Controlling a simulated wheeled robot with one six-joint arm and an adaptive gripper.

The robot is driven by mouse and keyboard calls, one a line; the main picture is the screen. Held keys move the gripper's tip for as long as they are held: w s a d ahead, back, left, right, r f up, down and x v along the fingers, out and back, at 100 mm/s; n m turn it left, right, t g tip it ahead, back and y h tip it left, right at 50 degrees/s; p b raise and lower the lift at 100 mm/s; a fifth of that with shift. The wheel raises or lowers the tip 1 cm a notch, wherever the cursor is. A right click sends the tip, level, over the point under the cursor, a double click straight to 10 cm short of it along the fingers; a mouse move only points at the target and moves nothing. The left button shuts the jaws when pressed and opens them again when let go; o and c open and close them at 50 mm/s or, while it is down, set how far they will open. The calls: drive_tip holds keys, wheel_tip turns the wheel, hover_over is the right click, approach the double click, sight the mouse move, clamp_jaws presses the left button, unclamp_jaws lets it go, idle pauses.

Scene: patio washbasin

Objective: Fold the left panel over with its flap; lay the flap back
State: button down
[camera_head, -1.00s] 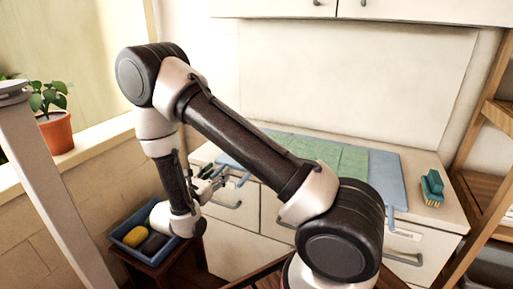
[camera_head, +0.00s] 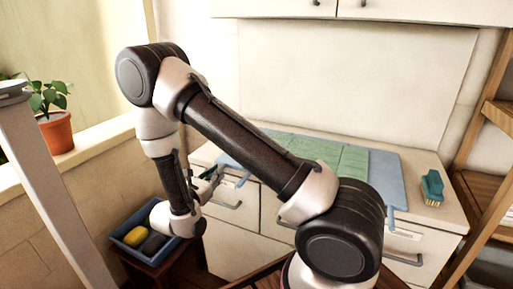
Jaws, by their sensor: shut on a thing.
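A cloth with a green middle (camera_head: 340,158) and blue side panels lies on the white counter. Its blue right panel (camera_head: 388,177) lies flat, with a narrow blue flap (camera_head: 391,216) hanging over the front edge. The blue left panel (camera_head: 228,161) shows beyond my arm, and its narrow flap (camera_head: 243,180) hangs at the counter's front edge. My gripper (camera_head: 217,173) is at the front left corner of the counter, shut on what looks like the left flap. The exact grip is small and partly hidden. My forearm hides part of the cloth.
A teal brush (camera_head: 432,186) stands on the counter at right. A blue tray (camera_head: 133,231) with a yellow and a dark item sits on a low stand at lower left. A potted plant (camera_head: 57,132) stands on the ledge. Drawer handles protrude in front.

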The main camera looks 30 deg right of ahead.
drive_tip(key=shift+r, duration=0.1)
wheel_tip(320, 180, up, 4)
drive_tip(key=shift+s+f, duration=0.1)
drive_tip(key=shift+f, duration=0.15)
wheel_tip(320, 180, up, 7)
drive_tip(key=s+d, duration=0.2)
drive_tip(key=shift+s, duration=0.35)
idle(0.3)
idle(0.9)
